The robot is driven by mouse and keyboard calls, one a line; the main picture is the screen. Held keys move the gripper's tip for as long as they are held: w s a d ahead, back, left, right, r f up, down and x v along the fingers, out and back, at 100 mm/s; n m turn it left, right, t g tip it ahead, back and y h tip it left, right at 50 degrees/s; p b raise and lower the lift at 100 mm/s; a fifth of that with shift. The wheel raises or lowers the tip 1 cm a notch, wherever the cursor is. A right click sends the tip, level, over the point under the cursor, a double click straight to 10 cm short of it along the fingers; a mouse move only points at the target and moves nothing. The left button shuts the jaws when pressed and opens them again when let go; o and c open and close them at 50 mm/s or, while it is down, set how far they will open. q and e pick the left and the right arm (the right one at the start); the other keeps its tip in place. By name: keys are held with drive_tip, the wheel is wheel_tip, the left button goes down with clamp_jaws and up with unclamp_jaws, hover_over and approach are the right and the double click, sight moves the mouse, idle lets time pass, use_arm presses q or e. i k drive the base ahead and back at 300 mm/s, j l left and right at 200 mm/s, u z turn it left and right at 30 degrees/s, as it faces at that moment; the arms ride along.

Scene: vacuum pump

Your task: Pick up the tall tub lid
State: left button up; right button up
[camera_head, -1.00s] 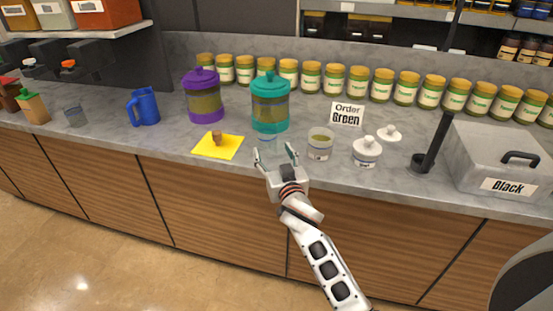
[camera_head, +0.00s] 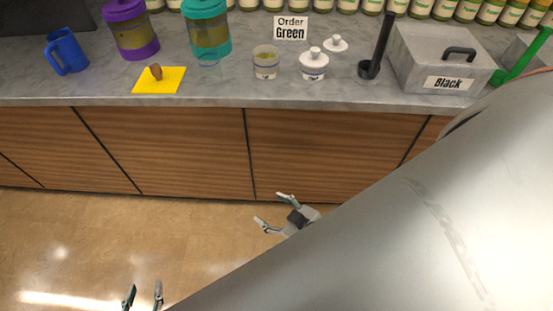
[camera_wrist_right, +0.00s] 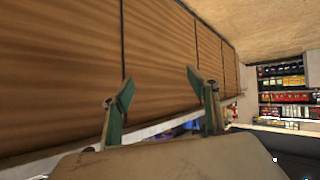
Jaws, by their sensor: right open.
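A white lid with a round knob (camera_head: 335,43) lies on the grey counter, behind a small white tub with a knobbed lid on it (camera_head: 313,66). A clear tub without a lid (camera_head: 265,66) stands to their left. My right gripper (camera_head: 272,208) is open and empty, in front of the cabinet and below the counter top, well away from the lid. Its spread fingers also show in the right wrist view (camera_wrist_right: 160,86), with no lid there. My left gripper (camera_head: 143,290) is at the bottom edge, fingers apart and empty, its base cut off.
An "Order Green" card (camera_head: 290,27), a black upright tool (camera_head: 376,50) and a grey "Black" box (camera_head: 440,62) stand around the lid. A yellow sheet (camera_head: 172,86) and a blue jug (camera_head: 67,52) are left. Wooden cabinet fronts (camera_head: 180,150) drop below the counter edge.

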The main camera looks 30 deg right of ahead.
sight(334, 44)
drive_tip(key=z, duration=1.45)
